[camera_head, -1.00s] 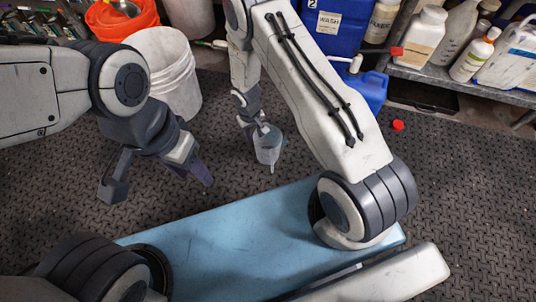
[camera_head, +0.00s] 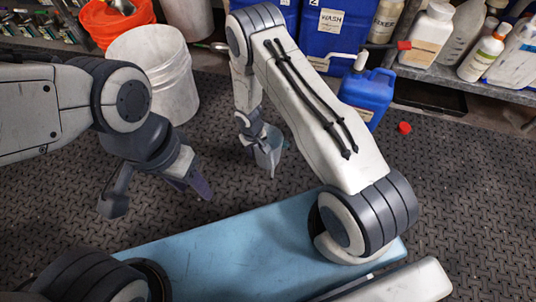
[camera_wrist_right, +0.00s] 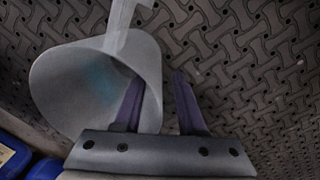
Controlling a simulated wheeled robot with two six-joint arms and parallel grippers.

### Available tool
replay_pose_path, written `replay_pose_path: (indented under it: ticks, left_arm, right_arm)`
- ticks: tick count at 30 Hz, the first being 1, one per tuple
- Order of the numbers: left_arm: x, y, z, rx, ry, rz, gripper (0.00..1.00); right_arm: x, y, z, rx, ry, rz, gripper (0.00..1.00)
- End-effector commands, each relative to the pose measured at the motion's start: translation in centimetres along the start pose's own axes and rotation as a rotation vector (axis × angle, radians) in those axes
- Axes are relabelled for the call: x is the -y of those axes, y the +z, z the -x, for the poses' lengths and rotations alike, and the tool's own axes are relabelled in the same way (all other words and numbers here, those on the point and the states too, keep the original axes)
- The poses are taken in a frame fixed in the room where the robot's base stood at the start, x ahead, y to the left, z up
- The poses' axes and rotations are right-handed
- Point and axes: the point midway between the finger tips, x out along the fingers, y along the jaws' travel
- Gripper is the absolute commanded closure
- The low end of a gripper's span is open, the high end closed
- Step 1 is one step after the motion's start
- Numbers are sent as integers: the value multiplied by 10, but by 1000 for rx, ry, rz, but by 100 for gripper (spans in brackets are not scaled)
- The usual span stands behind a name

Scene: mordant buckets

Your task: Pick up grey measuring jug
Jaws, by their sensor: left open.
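The grey measuring jug (camera_head: 269,150) is at the centre of the head view, below my right forearm, and looks slightly tilted. My right gripper (camera_head: 262,142) is at the jug, partly hidden by my own arm. In the right wrist view the jug (camera_wrist_right: 85,80) has its wide mouth towards the camera. One finger of my right gripper (camera_wrist_right: 160,85) shows within the jug's outline and the other is outside it, with a gap between them. I cannot tell whether the jug touches the floor. My left gripper (camera_head: 158,200) is open and empty.
A white bucket (camera_head: 150,65) and an orange bucket (camera_head: 115,22) stand at the upper left. Blue containers (camera_head: 368,92) and a shelf (camera_head: 480,92) of bottles are at the upper right. A red cap (camera_head: 405,128) lies on the dark floor mat (camera_head: 465,185).

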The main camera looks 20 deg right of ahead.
Motion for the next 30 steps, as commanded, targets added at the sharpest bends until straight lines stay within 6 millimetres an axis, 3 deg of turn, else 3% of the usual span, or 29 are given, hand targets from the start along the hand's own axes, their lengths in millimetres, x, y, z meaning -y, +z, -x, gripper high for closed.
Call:
replay_pose_path:
  ticks: [4, 5, 7, 8, 30]
  left_arm:
    - [0, 0, 2, 0, 0, 0, 50]
    - [0, 0, 2, 0, 0, 0, 50]
    - [0, 0, 2, 0, 0, 0, 50]
    - [0, 0, 2, 0, 0, 0, 50]
    - [0, 0, 2, 0, 0, 0, 50]
  right_arm:
    - [0, 0, 2, -1, 0, 0, 60]
    - [0, 0, 2, -1, 0, 0, 68]
    - [0, 0, 2, -1, 0, 0, 95]
    - [0, 0, 2, -1, 0, 0, 100]
    - [0, 0, 2, -1, 0, 0, 100]
